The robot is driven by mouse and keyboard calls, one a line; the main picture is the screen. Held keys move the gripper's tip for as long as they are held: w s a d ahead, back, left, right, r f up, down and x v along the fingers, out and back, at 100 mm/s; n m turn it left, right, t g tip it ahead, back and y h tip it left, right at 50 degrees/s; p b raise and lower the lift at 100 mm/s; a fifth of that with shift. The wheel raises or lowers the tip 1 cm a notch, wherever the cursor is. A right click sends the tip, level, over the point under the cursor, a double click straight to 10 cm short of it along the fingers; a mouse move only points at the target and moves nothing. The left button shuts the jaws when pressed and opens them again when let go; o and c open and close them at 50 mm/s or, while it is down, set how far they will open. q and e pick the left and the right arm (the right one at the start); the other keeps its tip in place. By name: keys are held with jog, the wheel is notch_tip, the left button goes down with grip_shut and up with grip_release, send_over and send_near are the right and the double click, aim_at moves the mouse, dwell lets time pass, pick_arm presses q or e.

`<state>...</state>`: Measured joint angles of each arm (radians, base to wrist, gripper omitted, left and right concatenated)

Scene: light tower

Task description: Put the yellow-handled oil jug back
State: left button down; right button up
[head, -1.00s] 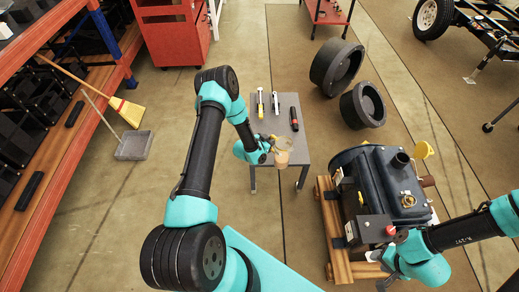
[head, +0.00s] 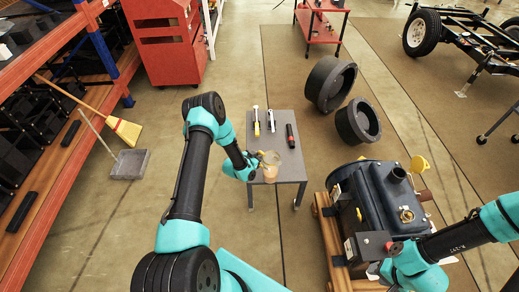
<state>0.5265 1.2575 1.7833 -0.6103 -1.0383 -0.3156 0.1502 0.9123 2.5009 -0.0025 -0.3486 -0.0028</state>
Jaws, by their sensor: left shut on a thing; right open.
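The oil jug (head: 270,174) is a small translucent tan vessel with a yellow handle. It is at the near edge of the small grey table (head: 284,160); I cannot tell whether its base touches the top. My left gripper (head: 259,159) is shut on the jug near its handle and partly covers it. My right gripper (head: 373,277) is open and empty at the bottom of the head view, beside the dark blue generator (head: 378,198); its fingers are hard to make out.
Several hand tools lie at the back of the table, among them a black and red one (head: 290,136). Black tyre-like rings (head: 358,122) stand on the floor to the right. The generator has a raised yellow cap (head: 419,163). A broom (head: 124,130) and dustpan (head: 130,164) are at the left.

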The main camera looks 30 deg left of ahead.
pick_arm(q)
jog(key=w+a, duration=0.6)
jog(key=w, duration=0.3)
jog(key=shift+w+f, duration=0.2)
jog(key=shift+f, duration=0.25)
jog(key=shift+d+f, duration=0.1)
jog(key=shift+f, duration=1.75)
jog(key=c, duration=1.1)
grip_release()
jog(key=v, duration=1.2)
